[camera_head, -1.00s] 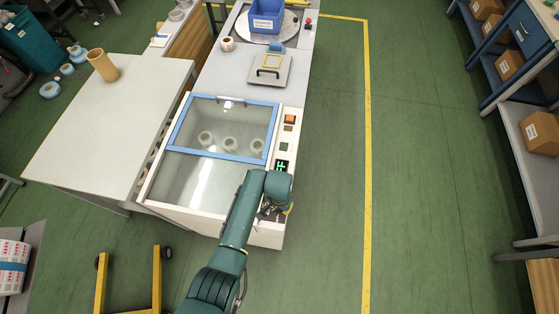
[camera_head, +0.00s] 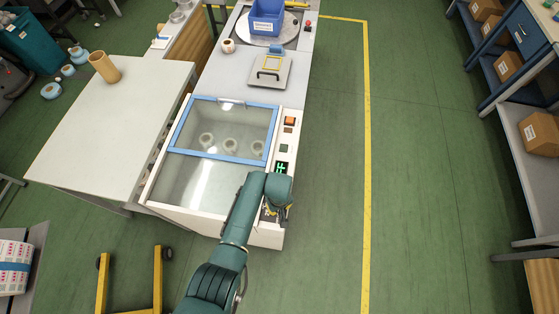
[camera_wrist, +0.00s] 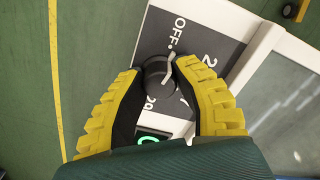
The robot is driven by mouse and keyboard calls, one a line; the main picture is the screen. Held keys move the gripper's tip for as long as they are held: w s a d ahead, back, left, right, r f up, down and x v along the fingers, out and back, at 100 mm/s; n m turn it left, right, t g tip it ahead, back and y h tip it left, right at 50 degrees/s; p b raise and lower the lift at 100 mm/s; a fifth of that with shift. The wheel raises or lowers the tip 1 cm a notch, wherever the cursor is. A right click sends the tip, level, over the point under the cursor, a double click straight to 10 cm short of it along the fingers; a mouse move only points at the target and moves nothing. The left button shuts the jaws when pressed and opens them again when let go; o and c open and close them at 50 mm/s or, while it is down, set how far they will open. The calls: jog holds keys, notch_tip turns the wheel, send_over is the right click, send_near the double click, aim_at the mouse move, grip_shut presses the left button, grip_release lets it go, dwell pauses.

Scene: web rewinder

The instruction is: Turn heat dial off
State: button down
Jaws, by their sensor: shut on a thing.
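The heat dial is a round dark knob (camera_wrist: 157,73) on a dark panel (camera_wrist: 158,38) with white markings, seen in the wrist view. "OFF" is printed above it, with partly covered numbers to the right and below. A light pointer mark on the knob points up toward the OFF side; I cannot tell if it lines up exactly. My gripper (camera_wrist: 157,69) has its yellow-ridged fingers on either side of the knob, closed on it. In the head view my gripper (camera_head: 274,213) is over the near right corner of the machine, and the arm hides the dial.
The machine's blue-framed clear lid (camera_head: 215,157) is left of the control strip. Open green floor lies right of the machine.

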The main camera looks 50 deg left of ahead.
jog(key=shift+s+d+f+n, duration=0.1)
jog(key=shift+f+n, duration=0.1)
jog(key=shift+n, duration=0.8)
jog(key=c, duration=0.6)
grip_release()
jog(key=shift+r, duration=0.1)
jog(key=shift+c, duration=0.2)
jog(key=shift+r, duration=0.15)
notch_tip(320, 180, up, 12)
